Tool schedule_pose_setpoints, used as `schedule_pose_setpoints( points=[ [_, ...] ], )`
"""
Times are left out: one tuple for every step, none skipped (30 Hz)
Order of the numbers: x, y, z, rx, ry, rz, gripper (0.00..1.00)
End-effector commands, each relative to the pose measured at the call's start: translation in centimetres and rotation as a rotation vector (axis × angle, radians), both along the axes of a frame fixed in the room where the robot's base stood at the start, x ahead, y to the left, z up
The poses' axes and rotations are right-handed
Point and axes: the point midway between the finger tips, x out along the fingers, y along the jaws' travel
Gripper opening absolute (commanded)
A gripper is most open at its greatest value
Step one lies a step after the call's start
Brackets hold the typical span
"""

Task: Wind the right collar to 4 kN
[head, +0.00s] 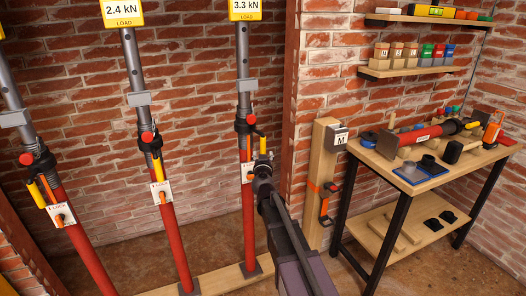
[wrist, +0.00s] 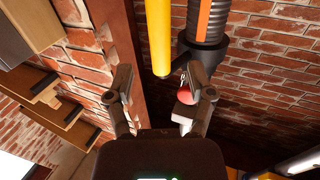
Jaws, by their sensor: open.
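The right prop (head: 249,215) is a red tube with a grey upper tube, standing on a timber sill against the brick wall. Its black collar (head: 245,126) has a red knob (head: 251,119) and a yellow handle (head: 262,146) hanging at its right. The display (head: 245,8) above it reads 3.3 kN. My gripper (head: 262,166) is just below the handle in the head view. In the wrist view my gripper (wrist: 158,82) is open and empty, with the yellow handle (wrist: 160,38) beyond its fingers. A red round part (wrist: 184,95) shows partly hidden behind the right finger.
Two more props stand to the left; the middle prop's display (head: 123,12) reads 2.4 kN. A timber post (head: 322,190) and a workbench (head: 445,158) with tools are at the right. Shelves (head: 405,68) hang above the bench.

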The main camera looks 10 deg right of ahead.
Motion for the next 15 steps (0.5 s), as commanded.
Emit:
schedule_pose_setpoints(
  points=[
    [-1.3, 0.2, 0.0, 0.0, 0.0, 0.001, 0.7],
    [-1.8, 0.2, 0.0, 0.0, 0.0, 0.0, 0.7],
    [-2.4, 0.3, 0.0, 0.0, 0.0, 0.0, 0.7],
    [-2.8, 0.4, 0.0, 0.0, 0.0, 0.0, 0.7],
    [-3.2, 0.4, 0.0, 0.0, 0.0, -0.001, 0.7],
    [-3.7, 0.5, 0.0, 0.0, 0.0, -0.001, 0.7],
    [-4.0, 0.6, 0.0, 0.0, 0.0, -0.001, 0.7],
    [-4.3, 0.6, 0.0, 0.0, 0.0, -0.001, 0.7],
    [-4.6, 0.7, 0.0, 0.0, 0.0, -0.001, 0.7],
    [-4.8, 0.7, 0.0, 0.0, 0.0, -0.001, 0.7],
    [-5.0, 0.8, 0.0, 0.0, 0.0, -0.001, 0.7],
    [-5.2, 0.8, 0.0, 0.0, 0.0, -0.001, 0.7],
    [-5.3, 0.8, 0.0, 0.0, 0.0, -0.001, 0.7],
    [-5.4, 0.9, 0.0, 0.0, 0.0, -0.001, 0.7],
    [-5.5, 0.9, 0.0, 0.0, 0.0, -0.001, 0.7]
  ],
)
